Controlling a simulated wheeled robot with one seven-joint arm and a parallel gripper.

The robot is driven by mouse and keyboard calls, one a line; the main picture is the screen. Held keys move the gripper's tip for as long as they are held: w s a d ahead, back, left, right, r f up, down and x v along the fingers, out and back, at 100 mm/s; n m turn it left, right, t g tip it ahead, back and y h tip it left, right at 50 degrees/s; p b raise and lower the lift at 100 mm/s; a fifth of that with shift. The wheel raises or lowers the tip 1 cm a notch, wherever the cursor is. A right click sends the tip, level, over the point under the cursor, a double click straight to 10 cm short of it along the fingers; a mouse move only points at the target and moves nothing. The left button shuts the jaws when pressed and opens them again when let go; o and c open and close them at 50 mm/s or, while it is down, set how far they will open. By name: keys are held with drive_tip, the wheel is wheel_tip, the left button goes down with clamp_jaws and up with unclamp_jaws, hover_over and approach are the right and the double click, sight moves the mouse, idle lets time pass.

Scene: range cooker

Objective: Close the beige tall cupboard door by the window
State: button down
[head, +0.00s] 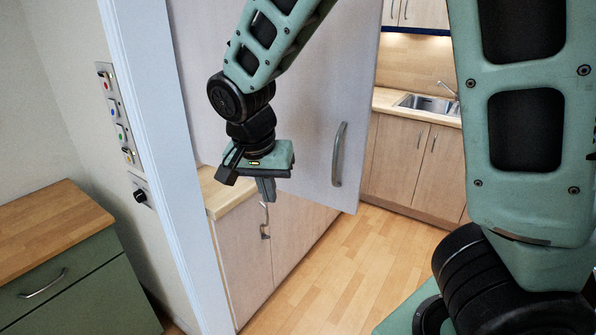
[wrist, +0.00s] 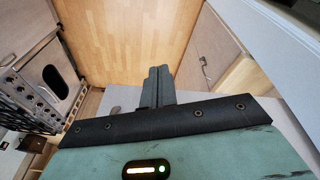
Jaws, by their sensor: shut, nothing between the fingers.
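A tall pale grey-beige door panel (head: 305,110) stands open in the middle of the head view, with a vertical metal bow handle (head: 338,154) near its right edge. I take it to be the cupboard door; no window shows. My gripper (head: 266,190) is shut and empty, pointing down in front of the panel, left of the handle. I cannot tell whether it touches the panel. My arm hides the panel's upper middle. In the wrist view my shut fingers (wrist: 160,85) point over the wooden floor.
A white upright post (head: 150,120) stands left of the panel. Low wooden cupboards (head: 245,260) lie below and behind it. A sink (head: 428,104) is at the back right. A green drawer unit (head: 75,285) stands at the left. Open floor (head: 350,270) lies below the panel's right side.

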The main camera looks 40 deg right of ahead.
sight(299, 180)
drive_tip(key=w+d+r+m+h, duration=0.1)
drive_tip(key=w+d+r+m, duration=0.3)
drive_tip(key=d, duration=0.1)
drive_tip(key=shift+t+h, duration=0.3)
drive_tip(key=p+x, duration=0.1)
drive_tip(key=x, duration=0.2)
drive_tip(key=d+p+x, duration=0.1)
drive_tip(key=x, duration=0.3)
drive_tip(key=d+p+x, duration=0.1)
drive_tip(key=x, duration=0.3)
drive_tip(key=shift+w+d+r, duration=0.1)
drive_tip(key=shift+w+r, duration=0.05)
drive_tip(key=shift+r, duration=0.25)
drive_tip(key=shift+w+d+f+p, duration=0.15)
drive_tip(key=shift+w+d+p, duration=0.25)
drive_tip(key=shift+d, duration=0.2)
